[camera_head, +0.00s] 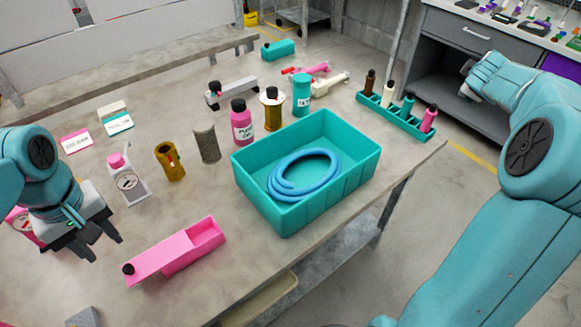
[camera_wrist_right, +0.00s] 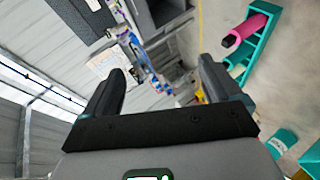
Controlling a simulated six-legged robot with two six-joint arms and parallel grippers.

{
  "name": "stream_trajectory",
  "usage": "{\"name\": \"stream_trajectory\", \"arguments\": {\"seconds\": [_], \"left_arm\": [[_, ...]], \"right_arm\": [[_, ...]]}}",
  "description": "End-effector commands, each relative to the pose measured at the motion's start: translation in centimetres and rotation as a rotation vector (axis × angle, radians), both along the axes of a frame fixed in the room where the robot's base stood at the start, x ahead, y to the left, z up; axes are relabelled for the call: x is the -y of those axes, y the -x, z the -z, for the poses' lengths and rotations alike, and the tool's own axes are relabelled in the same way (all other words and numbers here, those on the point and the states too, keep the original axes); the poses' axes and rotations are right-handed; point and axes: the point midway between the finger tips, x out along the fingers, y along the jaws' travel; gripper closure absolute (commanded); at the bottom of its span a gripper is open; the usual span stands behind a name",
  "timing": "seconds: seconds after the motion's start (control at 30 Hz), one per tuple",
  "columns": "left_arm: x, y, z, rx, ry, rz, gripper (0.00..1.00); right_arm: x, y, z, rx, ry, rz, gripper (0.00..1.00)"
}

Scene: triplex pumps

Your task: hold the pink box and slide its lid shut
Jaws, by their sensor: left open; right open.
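The pink box (camera_head: 206,236) lies on the front left of the table in the head view, long and low. Its right end is open and shows an empty inside. Its pink lid (camera_head: 163,259) sticks out toward the lower left, with a black knob (camera_head: 128,269) at the far left end. My left gripper (camera_head: 104,248) is open and empty above the table, to the left of the box and apart from it. My right gripper (camera_wrist_right: 165,95) is open and empty in the right wrist view, away from the box.
A teal bin (camera_head: 263,216) with a coiled blue hose (camera_head: 305,174) stands right of the pink box. A teal rack (camera_head: 395,120) stands at the right edge. Bare table surrounds the box.

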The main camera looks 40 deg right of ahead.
Motion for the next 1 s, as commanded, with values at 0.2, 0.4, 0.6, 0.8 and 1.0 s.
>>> {"name": "stream_trajectory", "arguments": {"seconds": [0.2,0.4,0.6,0.8,1.0], "left_arm": [[0.0,0.0,0.0,0.0,0.0,0.0,0.57],[0.0,0.0,0.0,0.0,0.0,0.0,0.57],[0.0,0.0,0.0,0.0,0.0,0.0,0.57],[0.0,0.0,0.0,0.0,0.0,0.0,0.57],[0.0,0.0,0.0,0.0,0.0,0.0,0.57]], "right_arm": [[-8.4,-12.3,2.3,-0.11,-0.126,-0.164,0.08],[-18.6,-20.0,5.3,-0.24,-0.276,-0.334,0.08],[-30.8,-24.6,7.3,-0.41,-0.397,-0.542,0.08],[-43.9,-25.9,8.2,-0.614,-0.486,-0.779,0.08],[-56.4,-23.7,8.3,-0.84,-0.536,-1.03,0.08]]}}
